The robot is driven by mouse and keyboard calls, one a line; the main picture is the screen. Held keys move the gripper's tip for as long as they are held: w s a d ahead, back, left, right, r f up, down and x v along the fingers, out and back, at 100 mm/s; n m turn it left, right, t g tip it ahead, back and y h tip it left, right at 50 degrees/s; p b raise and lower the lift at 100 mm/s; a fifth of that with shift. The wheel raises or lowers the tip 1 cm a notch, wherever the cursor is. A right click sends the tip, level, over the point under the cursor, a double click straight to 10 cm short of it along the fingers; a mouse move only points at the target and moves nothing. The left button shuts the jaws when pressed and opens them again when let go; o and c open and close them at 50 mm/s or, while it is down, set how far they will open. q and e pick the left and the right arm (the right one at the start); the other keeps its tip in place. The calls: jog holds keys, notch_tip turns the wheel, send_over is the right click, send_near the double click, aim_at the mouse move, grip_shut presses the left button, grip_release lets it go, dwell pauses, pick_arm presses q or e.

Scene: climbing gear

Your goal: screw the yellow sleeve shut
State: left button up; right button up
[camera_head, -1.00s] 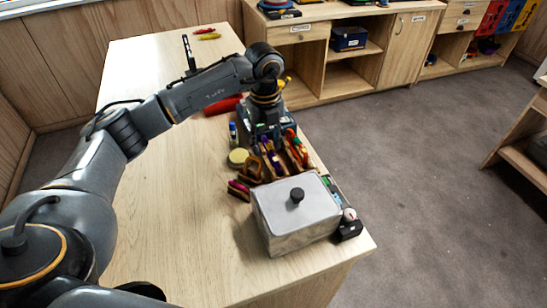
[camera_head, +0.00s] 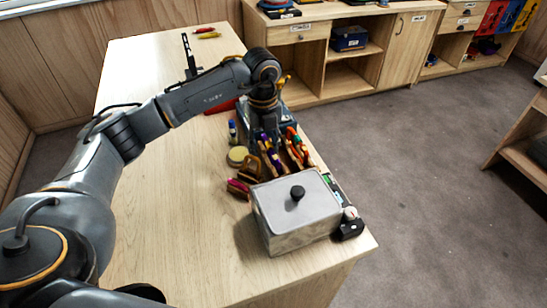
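My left arm reaches in from the left over the wooden table. My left gripper (camera_head: 264,128) points down at the table's right edge, among the climbing gear behind the grey lidded box. Its fingers are partly hidden by its own wrist and the clutter, so I cannot tell whether they are open or shut. Several gear pieces in orange, purple and brown (camera_head: 272,158) stand right beside the gripper. I cannot make out a yellow sleeve for certain; a small yellow bit (camera_head: 285,78) shows behind the wrist. My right gripper is not in view.
A grey box with a black-knobbed lid (camera_head: 295,215) stands near the table's front right corner. A round pale tin (camera_head: 237,156) and a small blue-white bottle (camera_head: 232,131) are left of the gear. The table's left half (camera_head: 160,220) is clear. Wooden shelves (camera_head: 325,75) stand behind.

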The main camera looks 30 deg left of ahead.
pick_arm(q)
jog(key=shift+f, duration=0.45)
jog(key=shift+w+d, duration=0.1)
jog(key=shift+w+d, duration=0.4)
jog(key=shift+w, duration=0.1)
jog(key=shift+a+r+p, duration=0.1)
jog(key=shift+r+p, duration=0.65)
jog(key=shift+r, duration=0.75)
jog(key=shift+s+a, duration=0.45)
jog(key=shift+s, duration=0.1)
jog(key=shift+f, duration=0.15)
